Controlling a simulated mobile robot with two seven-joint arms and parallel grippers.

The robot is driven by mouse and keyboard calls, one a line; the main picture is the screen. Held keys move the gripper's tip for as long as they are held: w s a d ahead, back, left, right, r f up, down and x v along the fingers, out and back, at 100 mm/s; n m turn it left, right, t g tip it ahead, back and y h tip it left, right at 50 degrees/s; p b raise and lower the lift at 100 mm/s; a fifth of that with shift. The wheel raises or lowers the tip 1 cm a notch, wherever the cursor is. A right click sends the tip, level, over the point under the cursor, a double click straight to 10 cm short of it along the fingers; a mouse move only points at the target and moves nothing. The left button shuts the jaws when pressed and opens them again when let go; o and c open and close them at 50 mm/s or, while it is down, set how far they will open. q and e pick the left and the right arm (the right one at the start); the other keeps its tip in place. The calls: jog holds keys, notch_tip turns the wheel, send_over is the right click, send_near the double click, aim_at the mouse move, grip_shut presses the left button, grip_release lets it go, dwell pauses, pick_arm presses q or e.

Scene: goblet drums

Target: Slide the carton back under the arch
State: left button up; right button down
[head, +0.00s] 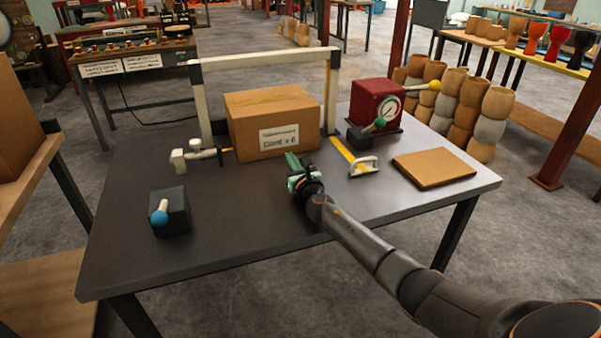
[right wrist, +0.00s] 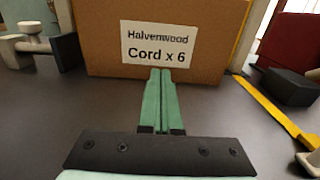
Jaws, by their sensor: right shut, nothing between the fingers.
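The brown cardboard carton (head: 250,108) stands on the dark table under the white arch (head: 262,57), its labelled front facing me. In the right wrist view the carton (right wrist: 100,55) fills the upper middle, with a white label reading "Halvenwood Cord x 6". My right gripper (head: 292,160) is in front of the carton, low over the table. Its green fingers (right wrist: 160,75) are shut together and empty, pointing at the carton's front just below the label. I cannot tell whether the tips touch the carton. My left gripper is not in view.
A white clamp-like fitting (head: 195,154) sits left of the carton. Right are a red gauge box (head: 372,100), a yellow strip with a white handle (head: 362,166) and a flat brown board (head: 434,168). A dark block with a blue-knobbed lever (head: 171,214) stands front left. The front middle is clear.

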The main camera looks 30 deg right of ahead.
jog(key=p+v, duration=0.1)
jog(key=v, duration=0.1)
jog(key=shift+s+r, duration=0.1)
jog(key=shift+s, duration=0.15)
jog(key=p+v, duration=0.1)
jog(key=v, duration=0.3)
jog(key=shift+s+a+p, duration=0.15)
jog(key=shift+s+p, duration=0.1)
jog(key=shift+p, duration=0.15)
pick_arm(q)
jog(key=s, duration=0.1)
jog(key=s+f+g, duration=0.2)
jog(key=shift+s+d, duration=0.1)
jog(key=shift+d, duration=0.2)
pick_arm(e)
jog(key=shift+s+a, duration=0.1)
jog(key=shift+s, duration=0.25)
